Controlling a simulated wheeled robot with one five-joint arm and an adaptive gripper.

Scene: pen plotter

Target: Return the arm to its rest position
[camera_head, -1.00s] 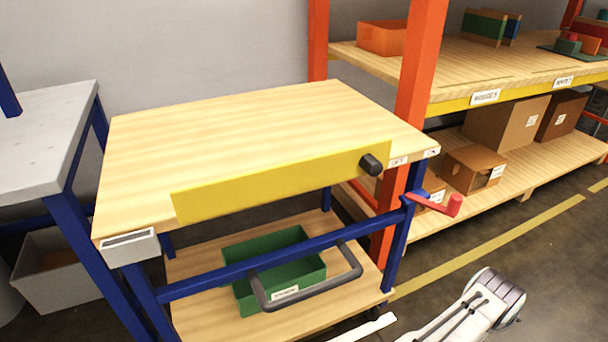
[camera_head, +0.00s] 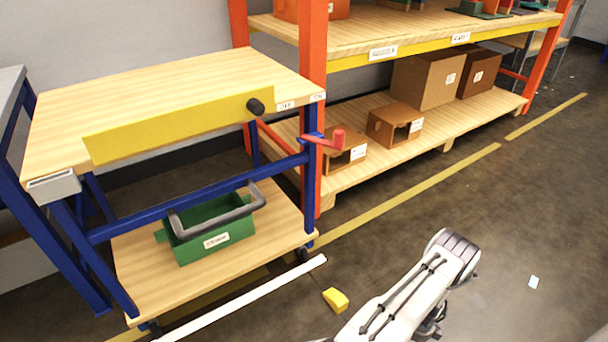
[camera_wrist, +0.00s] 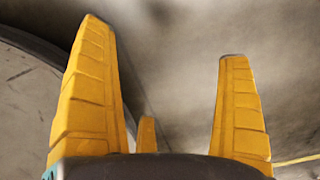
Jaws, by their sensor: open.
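In the head view my white arm (camera_head: 405,290) reaches up from the bottom edge, right of the middle, over bare floor. The gripper itself cannot be made out in the head view. A dark rounded shape fills the left of the wrist view; I cannot tell what it is.
A blue-framed cart (camera_head: 190,85) with a wooden top stands left, a green bin (camera_head: 205,228) on its lower shelf. An orange-post rack (camera_head: 312,110) with cartons stands behind. A yellow block (camera_head: 335,299) and white strip (camera_head: 245,298) lie near my arm. Floor at right is mostly clear.

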